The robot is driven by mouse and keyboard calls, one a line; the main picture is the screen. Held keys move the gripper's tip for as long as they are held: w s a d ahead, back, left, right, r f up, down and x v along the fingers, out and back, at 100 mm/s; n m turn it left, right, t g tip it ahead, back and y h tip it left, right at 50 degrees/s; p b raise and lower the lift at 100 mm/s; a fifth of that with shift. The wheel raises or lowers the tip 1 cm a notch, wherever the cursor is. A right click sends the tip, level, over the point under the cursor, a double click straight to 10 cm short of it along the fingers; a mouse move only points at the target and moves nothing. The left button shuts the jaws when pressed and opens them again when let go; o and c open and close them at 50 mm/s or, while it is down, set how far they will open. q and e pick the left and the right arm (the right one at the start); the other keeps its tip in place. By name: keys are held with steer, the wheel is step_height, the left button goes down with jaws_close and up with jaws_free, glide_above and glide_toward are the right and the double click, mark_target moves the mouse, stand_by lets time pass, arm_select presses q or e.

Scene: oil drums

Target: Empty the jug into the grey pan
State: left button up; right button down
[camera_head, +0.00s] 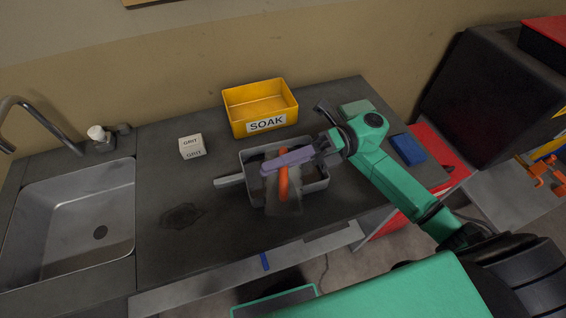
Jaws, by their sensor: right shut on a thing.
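The grey pan (317,186) sits on the dark counter, with its handle pointing left. The jug (287,209) has a see-through body and an orange handle. It is over the pan and its near rim; its tilt and what is inside it are hard to tell. My right gripper (284,162), with purple fingers, reaches in from the right and is shut on the jug at its orange handle. The fingers and jug hide part of the pan's inside. My left gripper is not in view.
A yellow bin marked SOAK (236,117) stands behind the pan. A white GRIT box (192,146) is at the back left. A sink (70,215) with a tap is at far left. A blue block (408,149) and a green block (358,107) lie right. The counter left of the pan is mostly clear.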

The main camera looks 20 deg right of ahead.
mark_target(276, 148)
steer(key=shift+w, duration=0.1)
steer(key=shift+w+d+r+m, duration=0.15)
steer(key=shift+w+m, duration=0.15)
steer(key=shift+w, duration=0.1)
steer(key=shift+w, duration=0.15)
steer(key=shift+w+d+r+m+b, duration=0.2)
steer(key=shift+w+m+b, duration=0.1)
steer(key=shift+w, duration=0.1)
steer(key=shift+w+y, duration=0.15)
steer(key=shift+y, duration=0.15)
steer(key=shift+w+r+m, duration=0.15)
steer(key=shift+w+m, duration=0.15)
steer(key=shift+m, duration=0.1)
